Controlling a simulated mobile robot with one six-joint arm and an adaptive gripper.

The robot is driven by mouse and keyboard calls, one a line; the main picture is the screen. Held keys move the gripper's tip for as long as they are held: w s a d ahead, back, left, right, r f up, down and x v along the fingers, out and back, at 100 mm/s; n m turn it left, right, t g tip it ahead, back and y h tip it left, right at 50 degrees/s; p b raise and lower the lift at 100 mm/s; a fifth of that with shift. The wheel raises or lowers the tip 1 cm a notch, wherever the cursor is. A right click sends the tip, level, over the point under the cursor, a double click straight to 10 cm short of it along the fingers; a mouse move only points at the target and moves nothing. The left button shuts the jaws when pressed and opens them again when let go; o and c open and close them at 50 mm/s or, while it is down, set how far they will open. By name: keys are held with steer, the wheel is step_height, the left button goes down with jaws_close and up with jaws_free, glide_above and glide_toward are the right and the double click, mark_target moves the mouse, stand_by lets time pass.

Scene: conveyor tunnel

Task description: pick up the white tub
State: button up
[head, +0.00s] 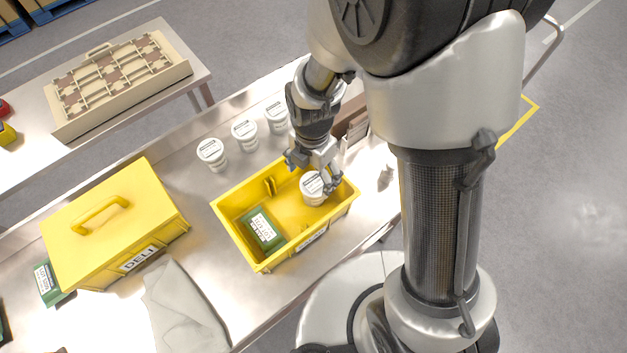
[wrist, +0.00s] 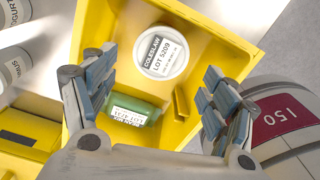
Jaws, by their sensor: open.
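A white tub (head: 313,195) with a white lid stands upright in the right part of a yellow crate (head: 224,226). In the wrist view the white tub (wrist: 146,67) shows a lid label reading COLESLAW LOT 5209. My gripper (head: 312,170) is over the crate, close to the tub, and partly covers it in the head view. In the wrist view my gripper (wrist: 157,72) is open, its fingers apart on the left and right, the tub showing beyond and between them. Nothing is held. I cannot tell whether a finger touches the tub.
A green labelled box (head: 263,231) lies in the crate's left part. Several other white tubs (head: 212,152) stand on the steel table behind it. A closed yellow box labelled DELI (head: 120,215) and a grey cloth (head: 184,309) are to the left. The crate walls surround the tub.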

mark_target(313, 192)
step_height(313, 192, down, 10)
steer(key=b, duration=0.3)
steer(key=shift+f, duration=0.2)
steer(key=shift+r, duration=0.1)
steer(key=shift+c, duration=0.4)
steer(key=c, duration=1.3)
step_height(313, 192, up, 20)
steer(key=p, duration=0.5)
steer(key=shift+p, duration=0.3)
